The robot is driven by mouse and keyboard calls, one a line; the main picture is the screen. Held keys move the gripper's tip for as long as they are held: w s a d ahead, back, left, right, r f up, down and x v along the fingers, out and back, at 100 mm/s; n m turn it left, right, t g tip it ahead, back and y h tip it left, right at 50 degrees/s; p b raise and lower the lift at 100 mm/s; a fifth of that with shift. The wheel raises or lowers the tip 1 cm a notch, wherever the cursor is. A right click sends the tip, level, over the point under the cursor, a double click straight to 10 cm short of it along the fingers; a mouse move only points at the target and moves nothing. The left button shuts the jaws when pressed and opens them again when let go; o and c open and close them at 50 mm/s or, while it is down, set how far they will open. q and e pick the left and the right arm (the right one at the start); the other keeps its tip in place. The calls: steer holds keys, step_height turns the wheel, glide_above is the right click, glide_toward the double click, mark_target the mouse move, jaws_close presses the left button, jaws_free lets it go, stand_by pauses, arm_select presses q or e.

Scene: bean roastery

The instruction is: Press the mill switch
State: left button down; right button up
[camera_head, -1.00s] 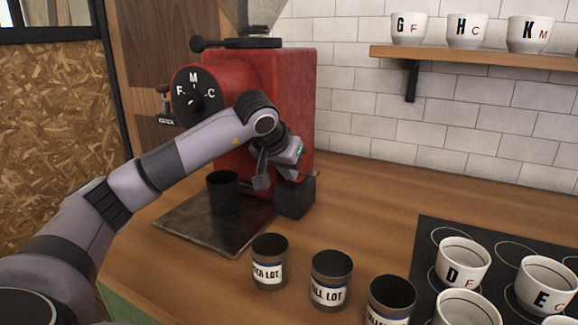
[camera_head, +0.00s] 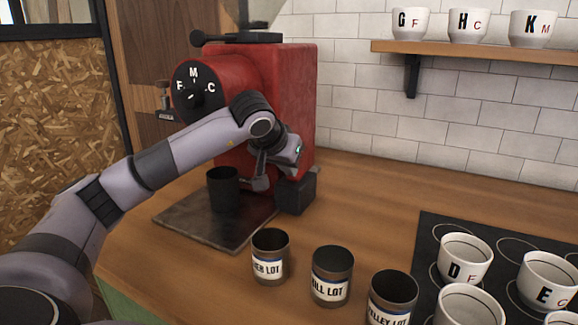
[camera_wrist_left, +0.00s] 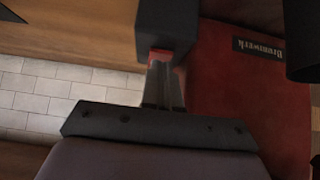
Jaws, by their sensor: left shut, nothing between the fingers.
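The red mill (camera_head: 290,85) stands against the tiled wall, with a dial (camera_head: 194,92) marked F, M and C on its front. A dark box (camera_head: 296,194) sits low at its right side and also shows in the left wrist view (camera_wrist_left: 168,22). A small red patch (camera_wrist_left: 160,55), possibly the switch, shows at the box's edge by my fingertips. My left gripper (camera_head: 262,184) is shut and empty, low in front of the mill beside the box. Its fingers (camera_wrist_left: 163,68) reach toward the red patch; I cannot tell whether they touch it. My right gripper is out of view.
A black cup (camera_head: 222,190) stands on a dark metal tray (camera_head: 195,226) below the mill, close to my left gripper. Several labelled tins (camera_head: 270,257) stand in front. White cups (camera_head: 465,258) stand on a black mat at right, others on a shelf (camera_head: 480,51).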

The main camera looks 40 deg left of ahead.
arm_select(q)
steer(key=shift+r, duration=0.4)
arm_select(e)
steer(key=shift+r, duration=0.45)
arm_select(q)
steer(key=r+p, duration=0.4)
steer(key=shift+s, duration=0.25)
steer(key=s+f+v, duration=0.1)
steer(key=v, duration=0.9)
steer(key=shift+d+f, duration=0.15)
steer(key=shift+d, duration=0.05)
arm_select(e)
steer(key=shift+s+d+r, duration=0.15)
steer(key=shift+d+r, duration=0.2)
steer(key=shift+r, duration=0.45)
